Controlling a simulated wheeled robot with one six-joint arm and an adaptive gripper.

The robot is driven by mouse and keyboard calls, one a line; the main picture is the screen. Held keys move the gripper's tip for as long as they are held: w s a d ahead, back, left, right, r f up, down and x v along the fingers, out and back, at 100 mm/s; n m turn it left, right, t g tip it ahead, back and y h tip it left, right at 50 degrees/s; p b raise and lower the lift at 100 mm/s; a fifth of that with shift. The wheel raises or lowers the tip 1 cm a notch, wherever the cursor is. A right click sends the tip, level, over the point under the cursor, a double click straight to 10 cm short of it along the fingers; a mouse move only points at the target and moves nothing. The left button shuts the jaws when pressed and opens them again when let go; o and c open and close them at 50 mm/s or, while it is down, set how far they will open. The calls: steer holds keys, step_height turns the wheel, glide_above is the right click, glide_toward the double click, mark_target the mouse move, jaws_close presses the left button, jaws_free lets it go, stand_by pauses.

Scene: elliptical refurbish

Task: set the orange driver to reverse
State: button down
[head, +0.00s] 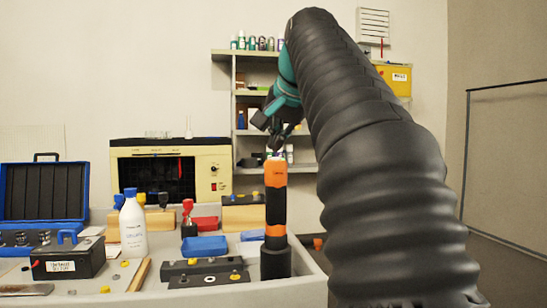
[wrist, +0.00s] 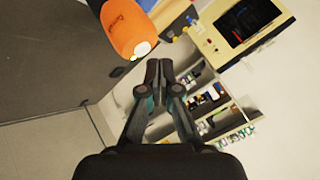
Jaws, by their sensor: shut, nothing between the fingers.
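The orange driver (head: 276,175) stands upright on the bench, orange at the top and black lower down with an orange band. In the wrist view its orange end (wrist: 126,28) shows at the upper left, with a pale round part (wrist: 142,49) on it. I cannot tell the direction setting. My gripper (head: 277,148) appears just above the driver's top in the head view. In the wrist view my gripper (wrist: 159,64) has its fingertips together and empty, to the right of the orange end and apart from it.
A white bottle (head: 132,225), a blue tray (head: 205,246) and a black block (head: 206,271) stand left of the driver. A cream machine (head: 212,158) and shelves (head: 245,109) are behind. My arm covers the centre right.

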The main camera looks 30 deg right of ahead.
steer(key=shift+f, duration=0.4)
steer(key=shift+f+b, duration=0.25)
steer(key=shift+b, duration=0.1)
stand_by(0.3)
steer(key=shift+r, duration=0.2)
steer(key=shift+r+p, duration=0.55)
steer(key=shift+p, duration=0.3)
step_height(320, 180, up, 2)
steer(key=p, duration=0.2)
steer(key=shift+r+p, duration=0.25)
steer(key=shift+p, duration=0.15)
steer(key=shift+r, duration=1.7)
